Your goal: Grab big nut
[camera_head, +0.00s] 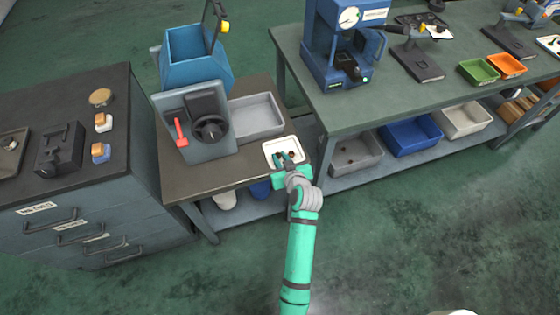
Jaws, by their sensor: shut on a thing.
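My gripper (285,158) reaches down into a small white tray (270,148) at the front right of a brown-topped bench. Its jaws are closed on a small dark thing, taken to be the big nut, which is mostly hidden between the fingers. A few small reddish-brown pieces (291,154) show beside the fingers in the tray. They are too small to tell apart.
A grey bin (258,115) lies behind the tray. A grey machine with a black handwheel (211,128) stands to its left, and a blue hopper (187,58) behind. A green-topped bench (420,93) is on the right. The floor in front is clear.

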